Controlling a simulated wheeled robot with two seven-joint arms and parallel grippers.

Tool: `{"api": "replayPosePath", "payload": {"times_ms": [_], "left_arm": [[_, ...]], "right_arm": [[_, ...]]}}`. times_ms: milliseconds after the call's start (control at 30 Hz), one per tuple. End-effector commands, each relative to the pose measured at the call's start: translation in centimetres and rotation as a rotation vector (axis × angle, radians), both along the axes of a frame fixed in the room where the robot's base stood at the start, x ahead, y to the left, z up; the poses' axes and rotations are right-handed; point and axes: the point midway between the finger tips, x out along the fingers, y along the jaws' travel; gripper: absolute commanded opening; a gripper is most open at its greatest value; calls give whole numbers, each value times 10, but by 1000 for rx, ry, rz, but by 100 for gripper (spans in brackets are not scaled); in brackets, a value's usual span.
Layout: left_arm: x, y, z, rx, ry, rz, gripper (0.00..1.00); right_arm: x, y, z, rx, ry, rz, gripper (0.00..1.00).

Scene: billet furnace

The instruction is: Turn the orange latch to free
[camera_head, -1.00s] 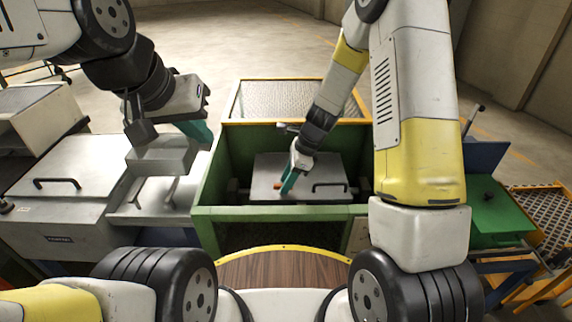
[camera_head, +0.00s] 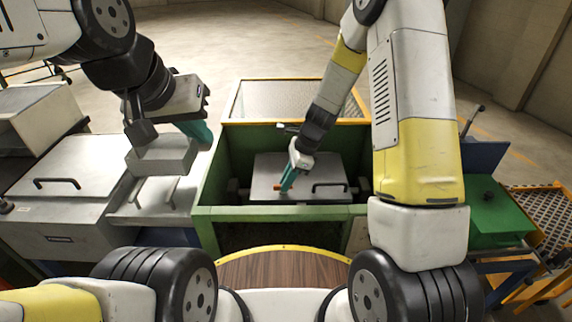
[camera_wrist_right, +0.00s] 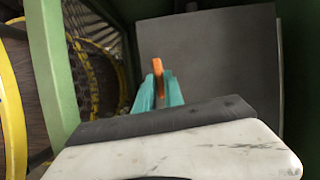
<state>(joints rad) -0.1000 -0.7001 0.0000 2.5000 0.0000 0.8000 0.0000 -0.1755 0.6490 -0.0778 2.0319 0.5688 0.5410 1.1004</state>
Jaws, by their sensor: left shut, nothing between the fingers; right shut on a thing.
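The orange latch (camera_wrist_right: 158,68) sits on a grey lid (camera_head: 263,168) inside the green frame. In the head view only a small bit of the latch (camera_head: 278,187) shows beside my right fingertips. My right gripper (camera_head: 288,184) reaches down to the lid, and its teal fingers are shut on the latch. The right wrist view shows the latch rising between the fingers of my right gripper (camera_wrist_right: 158,90). My left gripper (camera_head: 196,130) hangs over the grey bench on the left, shut, with nothing seen between its fingers.
The lid has a black handle (camera_head: 330,186) right of my right gripper. The green frame (camera_head: 280,213) walls the lid in. A mesh panel (camera_head: 290,100) stands behind. A grey cabinet with a handle (camera_head: 57,183) is at left, a green box (camera_head: 490,205) at right.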

Motion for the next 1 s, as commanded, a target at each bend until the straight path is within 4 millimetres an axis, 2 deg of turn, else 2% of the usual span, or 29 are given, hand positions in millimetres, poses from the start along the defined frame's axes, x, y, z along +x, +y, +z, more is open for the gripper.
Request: {"api": "replayPosePath", "payload": {"times_ms": [1000], "left_arm": [[0,0,0,0,0,0,0]], "right_arm": [[10,5,0,-3,-3,919,0]]}}
